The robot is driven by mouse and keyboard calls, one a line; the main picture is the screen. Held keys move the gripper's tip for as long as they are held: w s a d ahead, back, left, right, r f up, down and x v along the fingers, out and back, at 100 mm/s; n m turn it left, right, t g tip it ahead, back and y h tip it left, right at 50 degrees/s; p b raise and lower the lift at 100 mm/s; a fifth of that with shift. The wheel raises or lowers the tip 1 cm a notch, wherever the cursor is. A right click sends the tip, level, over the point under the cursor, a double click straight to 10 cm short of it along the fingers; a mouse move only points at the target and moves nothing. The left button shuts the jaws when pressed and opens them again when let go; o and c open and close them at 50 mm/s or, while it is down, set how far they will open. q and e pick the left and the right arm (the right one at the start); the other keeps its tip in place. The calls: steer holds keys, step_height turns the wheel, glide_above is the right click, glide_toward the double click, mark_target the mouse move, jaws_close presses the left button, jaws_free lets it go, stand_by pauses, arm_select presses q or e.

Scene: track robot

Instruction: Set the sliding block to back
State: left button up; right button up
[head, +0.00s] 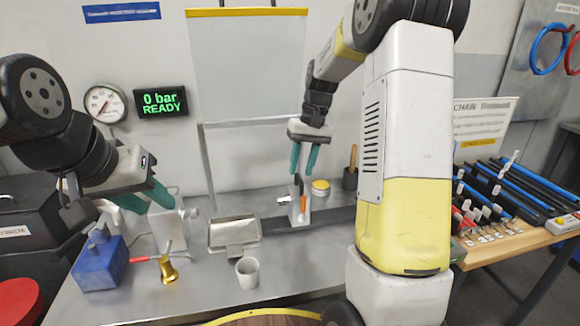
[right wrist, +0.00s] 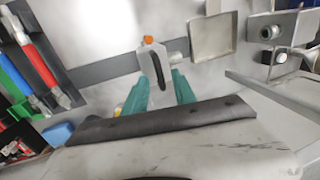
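The sliding block (head: 300,211) is a small pale grey block with an orange part on it. It sits by a dark rail (head: 336,217) that runs along the bench. In the right wrist view the block (right wrist: 153,64) shows a dark slot and an orange tip, in line with the gap between my fingers. My right gripper (head: 304,170) points down just above the block, its teal fingers apart and empty. The fingers also show in the right wrist view (right wrist: 160,92). My left gripper (head: 148,205) is over the left of the bench, its teal fingers apart, with nothing seen between them.
A metal tray (head: 234,232) and a white cup (head: 247,271) stand left of the block. A blue box (head: 100,265) and a brass piece (head: 168,270) are near my left gripper. A yellow-topped jar (head: 320,187) stands close behind the block. My right arm hides the bench's right part.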

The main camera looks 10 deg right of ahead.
steer(key=shift+a+f, duration=0.15)
steer(key=shift+f, duration=0.55)
jaws_close()
stand_by(1.0)
